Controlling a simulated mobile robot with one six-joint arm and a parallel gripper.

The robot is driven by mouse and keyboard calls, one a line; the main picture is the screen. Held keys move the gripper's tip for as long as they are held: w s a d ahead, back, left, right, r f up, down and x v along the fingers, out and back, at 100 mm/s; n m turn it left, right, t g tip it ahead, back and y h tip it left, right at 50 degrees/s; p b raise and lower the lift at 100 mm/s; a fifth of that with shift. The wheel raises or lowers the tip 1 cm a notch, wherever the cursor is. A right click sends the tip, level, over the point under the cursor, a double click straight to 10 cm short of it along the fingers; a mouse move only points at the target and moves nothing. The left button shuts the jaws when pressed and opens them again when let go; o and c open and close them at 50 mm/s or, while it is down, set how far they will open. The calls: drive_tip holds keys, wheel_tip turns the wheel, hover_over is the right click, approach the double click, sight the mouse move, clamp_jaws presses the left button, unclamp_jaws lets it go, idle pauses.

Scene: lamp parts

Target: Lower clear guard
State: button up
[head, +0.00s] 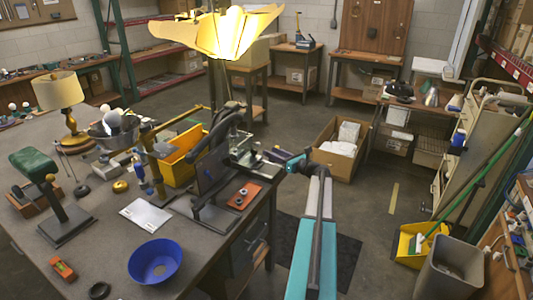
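A dark upright stand with an angled arm (205,165) is at the right side of the workbench, beside the yellow bin. A dark, smoky panel (212,168) seems to sit in it; I cannot tell for sure whether this is the clear guard, or its exact tilt. My teal and grey arm reaches up from the bottom of the head view. My gripper (272,155) is small, at the bench's right edge, to the right of the stand and apparently apart from the panel. Its fingers are too small and dark to tell open from shut.
The workbench (100,255) carries a blue bowl (155,262), white papers (145,214), a yellow bin (182,157), a lamp (62,105) and an orange-red block (244,195). A lit shade (222,32) hangs above. A cardboard box (341,150) stands on the floor behind my arm.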

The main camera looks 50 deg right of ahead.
drive_tip(key=s+b, duration=0.1)
drive_tip(key=s, duration=0.5)
drive_tip(key=shift+s, duration=0.4)
drive_tip(key=shift+w+d+f, duration=0.1)
